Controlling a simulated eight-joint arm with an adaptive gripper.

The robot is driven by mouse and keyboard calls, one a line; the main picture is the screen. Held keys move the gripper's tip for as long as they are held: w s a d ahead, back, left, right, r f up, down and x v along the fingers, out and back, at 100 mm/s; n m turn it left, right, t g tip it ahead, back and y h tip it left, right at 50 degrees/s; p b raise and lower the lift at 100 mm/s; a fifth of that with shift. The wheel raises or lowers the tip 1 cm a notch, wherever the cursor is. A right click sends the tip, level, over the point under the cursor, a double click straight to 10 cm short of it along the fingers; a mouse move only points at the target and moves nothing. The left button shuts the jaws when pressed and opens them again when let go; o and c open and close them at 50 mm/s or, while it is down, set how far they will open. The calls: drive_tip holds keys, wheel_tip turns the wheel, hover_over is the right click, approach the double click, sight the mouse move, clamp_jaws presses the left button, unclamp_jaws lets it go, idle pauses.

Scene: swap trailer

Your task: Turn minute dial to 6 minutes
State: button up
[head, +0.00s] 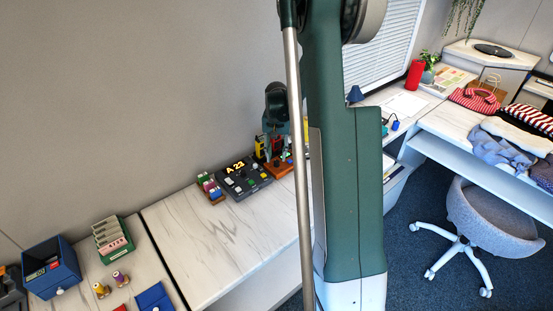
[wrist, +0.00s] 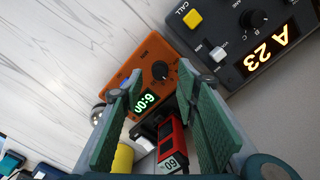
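The minute dial is a black knob (wrist: 160,70) on an orange timer box (wrist: 148,50) in the wrist view. The box's lit display (wrist: 145,103) reads 6:00, seen at a slant. My gripper (wrist: 163,88) is open, its two green fingers apart with nothing between the tips. The knob lies just past the fingertips; whether they touch it I cannot tell. In the head view the orange box (head: 283,167) sits on the white marbled counter, below my gripper, and its knob is hidden there.
A dark panel with a lit A 23 display (wrist: 272,50) stands right beside the timer; it also shows in the head view (head: 243,178). A red device marked 60 (wrist: 170,145) and a yellow cylinder (wrist: 123,158) stand close by. The counter (head: 220,240) in front is clear.

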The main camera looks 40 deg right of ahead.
sight(275, 162)
wheel_tip(275, 162, up, 9)
idle(0.5)
idle(0.5)
drive_tip(key=s+a+r+n+t, duration=0.2)
drive_tip(key=s+a+r, duration=0.4)
drive_tip(key=a, duration=0.5)
drive_tip(key=s+a+r+n+t, duration=0.15)
drive_tip(key=s+a+r, duration=0.25)
drive_tip(key=a+r, duration=0.6)
drive_tip(key=s+a+f+n+t, duration=0.1)
drive_tip(key=s+a+n+t, duration=0.2)
drive_tip(key=s+a, duration=1.5)
drive_tip(key=shift+f+n+t, duration=0.2)
drive_tip(key=shift+n+t, duration=0.15)
drive_tip(key=shift+n, duration=1.2)
